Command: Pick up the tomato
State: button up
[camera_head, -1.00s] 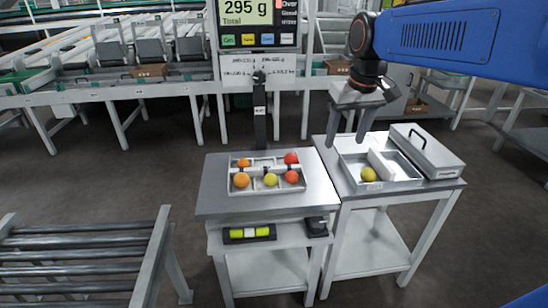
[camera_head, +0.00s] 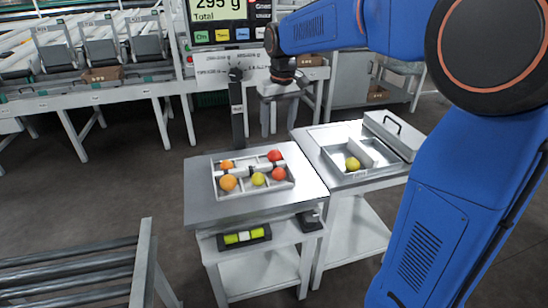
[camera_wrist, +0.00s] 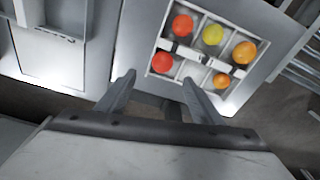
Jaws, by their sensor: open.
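A divided tray (camera_head: 254,192) on the left steel table holds several tomatoes. It holds a red tomato (camera_head: 274,155), a redder-orange tomato (camera_head: 278,174), a yellow tomato (camera_head: 258,179) and two orange tomatoes (camera_head: 228,183) (camera_head: 226,164). Another yellow tomato (camera_head: 353,163) lies in the left compartment of a steel tray (camera_head: 348,180) on the right table. My gripper (camera_head: 281,122) is open and empty, above and behind the left table. In the wrist view my gripper (camera_wrist: 159,79) points towards the tables, with the tomato tray (camera_wrist: 153,88) ahead and to the right.
A lidded grey box (camera_head: 396,134) stands beside the right tray. A dark post (camera_head: 237,110) with a display (camera_head: 228,20) rises behind the left table. A lower shelf carries a yellow-green item in a black holder (camera_head: 243,237). A roller conveyor (camera_head: 75,275) is at lower left.

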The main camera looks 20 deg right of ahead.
send_over(275, 151)
jog(key=f, duration=0.5)
jog(key=shift+s+d+f, duration=0.1)
jog(key=shift+s+d, duration=0.2)
jog(key=shift+w+a+f, duration=0.1)
jog(key=shift+a+f, duration=0.05)
jog(key=shift+f, duration=1.2)
jog(key=shift+w+a+f, duration=0.1)
jog(key=shift+a+f, duration=0.05)
jog(key=shift+f, duration=1.15)
jog(key=c, duration=0.8)
